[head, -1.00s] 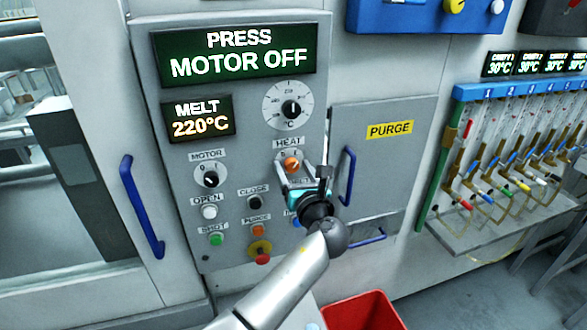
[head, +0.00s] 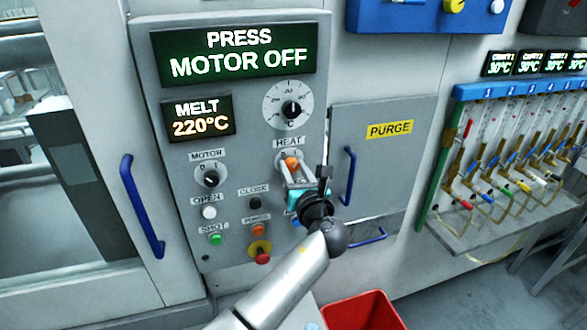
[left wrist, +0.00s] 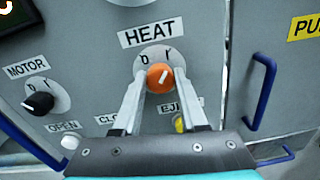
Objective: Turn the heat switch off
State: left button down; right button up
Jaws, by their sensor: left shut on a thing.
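The heat switch is an orange knob (head: 291,164) under the HEAT label on the grey control panel (head: 230,100). In the left wrist view the knob (left wrist: 159,77) has a white line that points up and slightly right, toward the "I" mark rather than the "0". My left gripper (head: 289,165) reaches up from below and is shut on the knob, with one finger on each side. It also shows in the left wrist view (left wrist: 158,80). Part of the buttons below HEAT is hidden by the gripper. My right gripper is not in view.
The black motor knob (head: 211,179) and several push buttons sit left of my gripper. A blue door handle (head: 347,176) stands close on its right. The displays read "PRESS MOTOR OFF" (head: 237,52) and "MELT 220°C" (head: 200,117). A red bin (head: 362,312) is below.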

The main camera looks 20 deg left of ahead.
pick_arm(q)
jog(key=shift+n, duration=0.4)
jog(key=n+b, duration=0.1)
jog(key=n, duration=0.1)
jog(key=shift+f+n, duration=0.1)
jog(key=shift+n, duration=0.3)
jog(key=n+b, duration=0.2)
jog(key=n, duration=0.1)
jog(key=shift+n, duration=0.3)
jog(key=n+b, duration=0.2)
jog(key=n, duration=0.1)
jog(key=shift+n+b, duration=1.35)
jog(key=shift+n, duration=0.55)
jog(key=shift+c, duration=2.2)
grip_release()
jog(key=shift+y, duration=0.3)
